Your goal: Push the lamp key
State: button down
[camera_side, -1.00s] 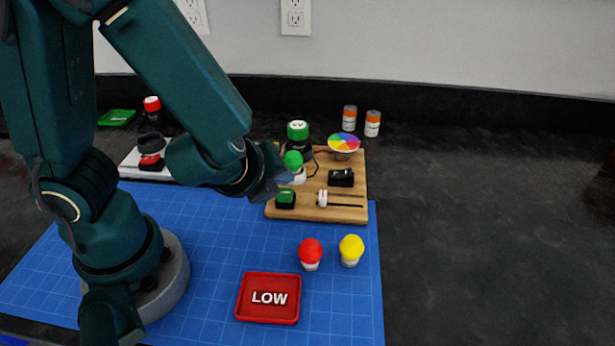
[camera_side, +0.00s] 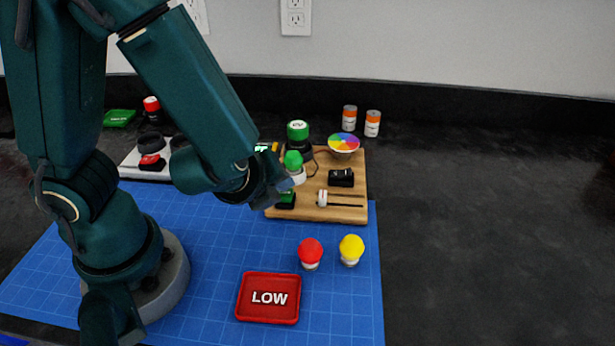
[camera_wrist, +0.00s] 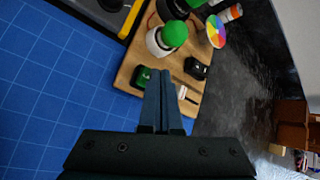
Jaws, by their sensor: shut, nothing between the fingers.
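A wooden board carries the lamp parts (camera_side: 345,213); it also shows in the wrist view (camera_wrist: 128,74). A green key (camera_side: 285,202) in a black housing sits at its front left corner, partly hidden by my gripper; it shows beside the fingertips in the wrist view (camera_wrist: 142,76). I take it for the lamp key. A green bulb in a white socket (camera_side: 293,159) stands behind it, also in the wrist view (camera_wrist: 174,34). My gripper (camera_side: 286,186) is shut and empty, pointing down just above the key. Whether it touches the key I cannot tell.
A slider with a white knob (camera_side: 322,198) and a black switch (camera_side: 341,177) sit right of the key. A colour disc (camera_side: 343,142) stands behind. Red (camera_side: 311,252) and yellow (camera_side: 351,248) bulbs and a red LOW tray (camera_side: 268,298) lie in front on the blue mat.

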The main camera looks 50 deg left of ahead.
aim_at(283, 197)
jog(key=shift+f, duration=0.35)
dwell(0.3)
jog(key=shift+r, duration=1.05)
notch_tip(283, 197, up, 6)
dwell(0.4)
